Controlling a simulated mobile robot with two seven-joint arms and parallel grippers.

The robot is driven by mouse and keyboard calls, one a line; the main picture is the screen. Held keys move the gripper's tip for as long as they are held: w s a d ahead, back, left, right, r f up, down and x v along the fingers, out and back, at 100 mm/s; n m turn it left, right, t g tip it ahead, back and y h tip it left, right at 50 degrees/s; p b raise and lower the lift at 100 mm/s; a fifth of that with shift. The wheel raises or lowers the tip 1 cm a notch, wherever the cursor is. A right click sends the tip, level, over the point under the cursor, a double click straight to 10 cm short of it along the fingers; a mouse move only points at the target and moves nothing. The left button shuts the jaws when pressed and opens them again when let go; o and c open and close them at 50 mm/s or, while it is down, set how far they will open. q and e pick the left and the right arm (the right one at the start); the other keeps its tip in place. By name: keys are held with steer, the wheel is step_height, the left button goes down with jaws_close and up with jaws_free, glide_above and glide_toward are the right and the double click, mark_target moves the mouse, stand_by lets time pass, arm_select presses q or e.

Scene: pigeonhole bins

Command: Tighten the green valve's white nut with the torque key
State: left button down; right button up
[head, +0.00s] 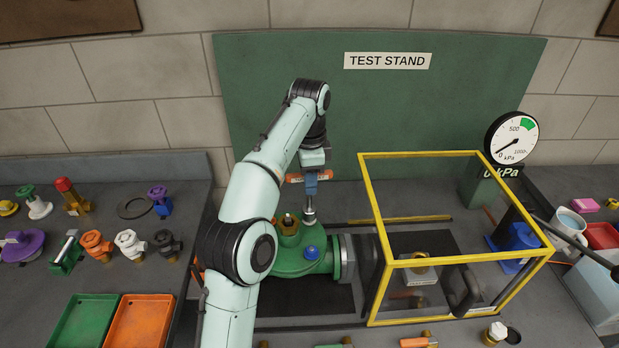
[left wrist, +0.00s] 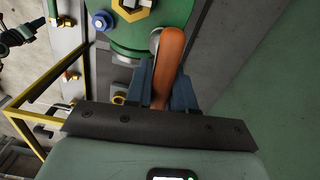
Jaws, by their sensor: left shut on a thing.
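My left gripper (head: 311,186) is shut on the orange handle of the torque key (head: 294,178). The wrist view shows the handle (left wrist: 168,62) between the two blue fingers (left wrist: 158,88). The key's steel socket (head: 309,213) points down above the green valve (head: 300,264), right of a brass fitting (head: 289,223). I cannot tell whether the socket touches anything. The valve has a blue cap (head: 311,252); the wrist view also shows the green body (left wrist: 172,12) and a yellow hex part (left wrist: 130,8). I cannot make out a white nut. My right gripper is not in view.
A yellow-framed clear guard (head: 459,258) stands right of the valve, with a gauge (head: 512,138) behind it. Several small valves, one of them white (head: 129,242), and green (head: 82,322) and orange (head: 138,322) trays are at left. A green panel (head: 380,100) rises behind.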

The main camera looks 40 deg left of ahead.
arm_select(q)
steer(key=shift+f, duration=0.65)
steer(key=c, duration=0.9)
jaws_free()
